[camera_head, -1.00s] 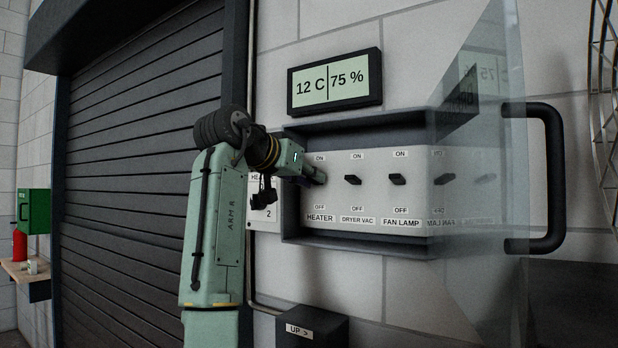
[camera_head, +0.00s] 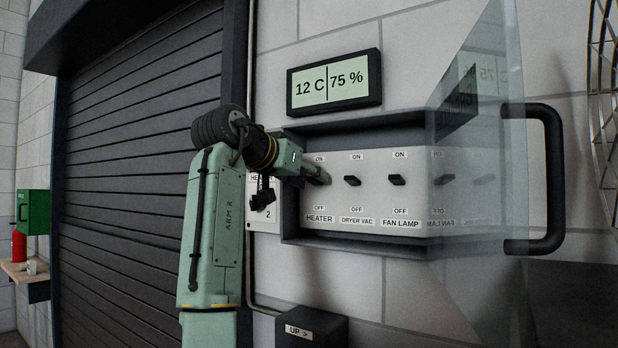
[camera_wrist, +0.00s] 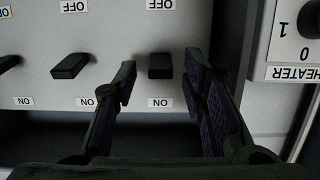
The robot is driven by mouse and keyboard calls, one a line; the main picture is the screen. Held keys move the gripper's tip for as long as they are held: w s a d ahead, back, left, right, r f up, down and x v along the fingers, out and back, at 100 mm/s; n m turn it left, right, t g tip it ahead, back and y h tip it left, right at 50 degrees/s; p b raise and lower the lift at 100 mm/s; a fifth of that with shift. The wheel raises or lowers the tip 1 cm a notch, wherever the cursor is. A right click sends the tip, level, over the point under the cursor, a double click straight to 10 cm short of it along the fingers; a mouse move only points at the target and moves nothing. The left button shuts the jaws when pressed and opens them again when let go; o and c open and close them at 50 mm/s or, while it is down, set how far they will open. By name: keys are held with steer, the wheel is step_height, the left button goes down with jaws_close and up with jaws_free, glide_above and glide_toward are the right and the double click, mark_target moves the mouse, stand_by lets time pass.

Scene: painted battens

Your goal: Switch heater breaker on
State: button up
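The heater breaker (camera_wrist: 160,66) is a small dark lever on the white panel, the rightmost lever in the upside-down wrist view. Its OFF label is above and its ON label below there. My gripper (camera_wrist: 160,82) is open, with one finger on each side of the lever; I cannot tell whether either finger touches it. In the head view my gripper (camera_head: 316,174) is at the left end of the panel, above the HEATER label (camera_head: 319,218), and hides most of that lever. Whether the lever is set on or off is not clear.
The dryer vac breaker (camera_head: 352,181) and fan lamp breaker (camera_head: 397,180) sit to the right. A clear door (camera_head: 490,110) with a dark handle (camera_head: 552,180) stands open at the right. A heater switch box (camera_wrist: 295,45) is beside the panel. A display (camera_head: 335,82) reads 12 C, 75 %.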

steer(key=v, duration=1.1)
steer(key=shift+s, duration=0.2)
steer(key=shift+a+r, duration=0.1)
steer(key=shift+a, duration=0.05)
